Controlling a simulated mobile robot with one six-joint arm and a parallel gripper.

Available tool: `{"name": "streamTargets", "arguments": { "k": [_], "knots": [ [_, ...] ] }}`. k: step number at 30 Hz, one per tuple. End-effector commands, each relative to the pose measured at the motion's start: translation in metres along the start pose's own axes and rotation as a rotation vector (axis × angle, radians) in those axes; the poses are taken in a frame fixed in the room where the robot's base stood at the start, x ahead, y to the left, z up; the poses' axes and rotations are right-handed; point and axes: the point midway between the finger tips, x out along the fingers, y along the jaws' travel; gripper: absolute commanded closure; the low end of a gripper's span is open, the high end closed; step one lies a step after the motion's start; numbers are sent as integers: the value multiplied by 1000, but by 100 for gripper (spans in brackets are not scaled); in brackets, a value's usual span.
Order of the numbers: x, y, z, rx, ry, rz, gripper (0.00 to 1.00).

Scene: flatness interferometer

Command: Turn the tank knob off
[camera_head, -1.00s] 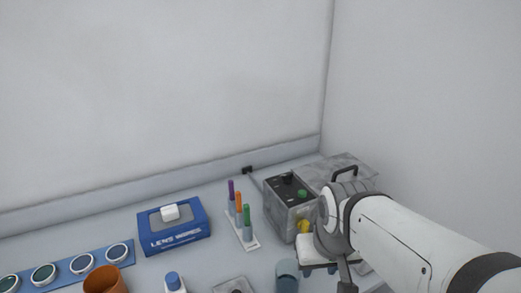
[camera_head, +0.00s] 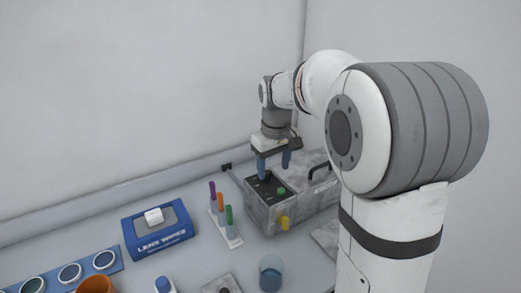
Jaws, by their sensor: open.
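The tank (camera_head: 262,217) is a grey metal box at the back right of the table. A black panel (camera_head: 259,189) on its top carries a green knob (camera_head: 281,190). A dark knob behind it is mostly hidden by my gripper. I cannot tell which knob is the off control. A yellow tap (camera_head: 285,223) sticks out of the tank's front. My gripper (camera_head: 275,170) points down over the panel with its two blue fingers apart. Its fingers are close above or around the dark knob; contact cannot be told.
A rack of coloured-capped tubes (camera_head: 232,240) stands left of the tank. A blue lens wipes box (camera_head: 158,243), a glass beaker (camera_head: 270,272) and an orange cup (camera_head: 96,285) are nearer. The tank's lid handle (camera_head: 321,171) rises right of my gripper.

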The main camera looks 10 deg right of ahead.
Motion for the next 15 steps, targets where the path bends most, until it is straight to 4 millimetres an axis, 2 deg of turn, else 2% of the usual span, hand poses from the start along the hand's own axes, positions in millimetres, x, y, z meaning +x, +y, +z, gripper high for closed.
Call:
{"name": "streamTargets", "arguments": {
  "k": [1, 6, 10, 15],
  "knots": [
    [-1, 8, -20, -28, -16, -7, 42],
    [10, 27, -66, -120, -48, -24, 42],
    [18, 35, -86, -165, -61, -32, 42],
    [27, 38, -94, -187, -69, -37, 42]
  ]
}}
